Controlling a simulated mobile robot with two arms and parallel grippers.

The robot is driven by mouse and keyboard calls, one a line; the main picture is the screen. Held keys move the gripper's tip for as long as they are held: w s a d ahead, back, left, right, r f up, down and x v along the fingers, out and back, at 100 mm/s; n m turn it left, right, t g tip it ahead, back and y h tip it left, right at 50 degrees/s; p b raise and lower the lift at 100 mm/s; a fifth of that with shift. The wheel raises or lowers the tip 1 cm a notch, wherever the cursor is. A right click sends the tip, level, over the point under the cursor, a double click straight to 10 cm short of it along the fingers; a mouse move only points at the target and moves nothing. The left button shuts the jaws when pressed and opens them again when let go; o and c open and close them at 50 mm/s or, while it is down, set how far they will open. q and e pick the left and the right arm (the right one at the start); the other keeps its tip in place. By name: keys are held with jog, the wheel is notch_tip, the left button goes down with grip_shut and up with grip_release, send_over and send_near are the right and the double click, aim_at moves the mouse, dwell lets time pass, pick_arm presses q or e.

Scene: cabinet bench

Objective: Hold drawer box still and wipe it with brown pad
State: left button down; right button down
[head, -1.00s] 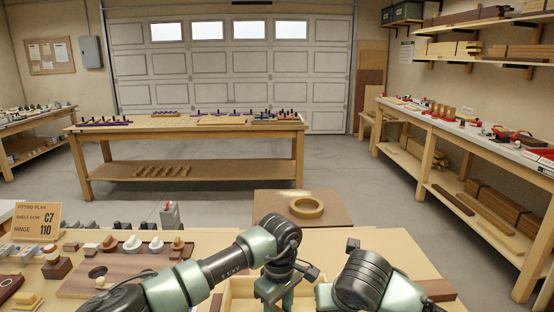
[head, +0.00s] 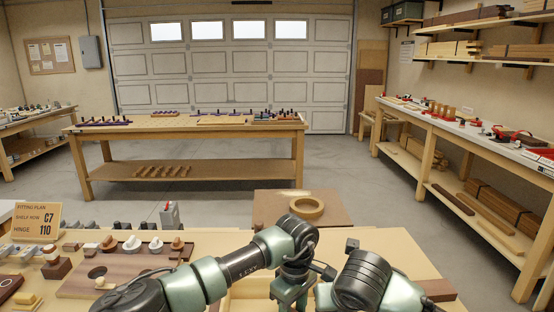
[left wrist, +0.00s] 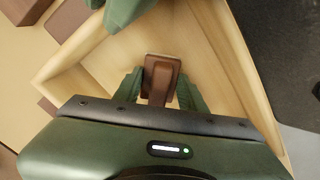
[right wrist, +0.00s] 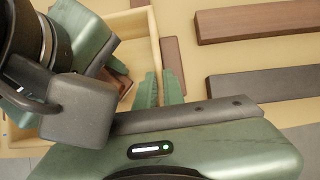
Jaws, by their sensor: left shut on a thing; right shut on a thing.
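The drawer box is an open pale wooden box; part of it shows in the head view (head: 243,289), mostly behind my arms. In the left wrist view its walls (left wrist: 232,62) surround my left gripper (left wrist: 160,88), which is shut on the brown pad (left wrist: 162,72). The pad is inside the box, low near its floor; whether it presses on the floor is hard to tell. In the right wrist view my right gripper (right wrist: 162,88) is shut on the side wall of the box (right wrist: 155,40), and the left gripper shows inside the box. Both sets of fingertips are hidden in the head view.
A brown plank (right wrist: 260,20) and a dark grey bar (right wrist: 262,86) lie right of the box in the right wrist view. In the head view, a tape ring (head: 307,207) lies beyond the arms, and a board with knobs (head: 120,270) lies left.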

pick_arm(q)
jog(key=shift+s+a+f, duration=0.15)
jog(key=shift+a, duration=0.85)
jog(key=shift+s+a+f, duration=0.15)
jog(key=shift+a, duration=0.8)
jog(key=shift+a+r, duration=0.15)
jog(key=shift+a, duration=1.7)
jog(key=shift+w+d+r, duration=0.1)
jog(key=shift+d, duration=0.95)
jog(key=shift+w+d+r, duration=0.1)
jog(key=shift+d, duration=0.95)
jog(key=shift+s+d+f, duration=0.1)
jog(key=shift+d+f, duration=0.1)
jog(key=shift+d, duration=1.65)
jog(key=shift+s+a, duration=0.1)
jog(key=shift+a, duration=1.85)
jog(key=shift+a+r, duration=0.15)
jog(key=shift+a, duration=0.75)
jog(key=shift+a+r, duration=0.1)
jog(key=shift+a, duration=0.8)
